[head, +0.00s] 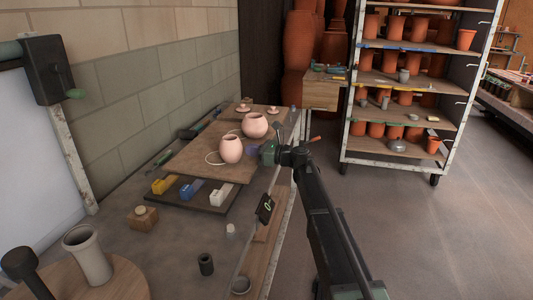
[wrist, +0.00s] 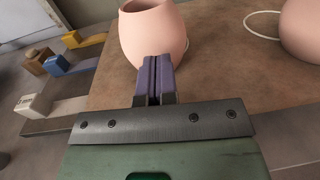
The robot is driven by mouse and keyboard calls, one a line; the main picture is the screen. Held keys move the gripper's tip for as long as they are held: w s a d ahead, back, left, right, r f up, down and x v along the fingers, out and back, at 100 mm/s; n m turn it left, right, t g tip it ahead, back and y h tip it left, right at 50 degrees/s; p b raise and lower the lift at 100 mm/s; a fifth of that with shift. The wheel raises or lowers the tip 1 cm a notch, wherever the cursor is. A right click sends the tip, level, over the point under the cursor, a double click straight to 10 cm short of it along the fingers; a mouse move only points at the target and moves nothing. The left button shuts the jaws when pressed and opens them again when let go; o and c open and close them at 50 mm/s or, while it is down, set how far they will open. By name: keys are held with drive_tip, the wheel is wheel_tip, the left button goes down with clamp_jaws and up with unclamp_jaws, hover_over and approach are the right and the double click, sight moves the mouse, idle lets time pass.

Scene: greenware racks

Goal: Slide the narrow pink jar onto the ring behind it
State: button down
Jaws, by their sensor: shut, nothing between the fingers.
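The narrow pink jar (head: 231,149) stands upright on a wooden board (head: 188,158). In the wrist view the narrow jar (wrist: 152,32) is straight ahead of my fingers. A thin pale ring (head: 212,159) lies on the board at the jar's left in the head view, on the side away from my gripper; the jar mostly hides it in the wrist view. My gripper (head: 255,149) is right of the jar. Its purple fingers (wrist: 157,60) are shut together and empty, overlapping the jar's lower side in the wrist view. I cannot tell whether they touch it.
A wider pink jar (head: 255,125) stands farther back, with another pale ring (wrist: 262,18) beside it. Yellow (head: 164,185), blue (head: 192,188) and white (head: 221,195) blocks sit on a dark lower board.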

sight(234, 147)
drive_tip(key=shift+w+a, duration=0.25)
drive_tip(key=shift+a, duration=0.4)
drive_tip(key=x, duration=0.5)
drive_tip(key=shift+w+a, duration=0.15)
drive_tip(key=shift+a, duration=0.2)
drive_tip(key=shift+d, duration=0.1)
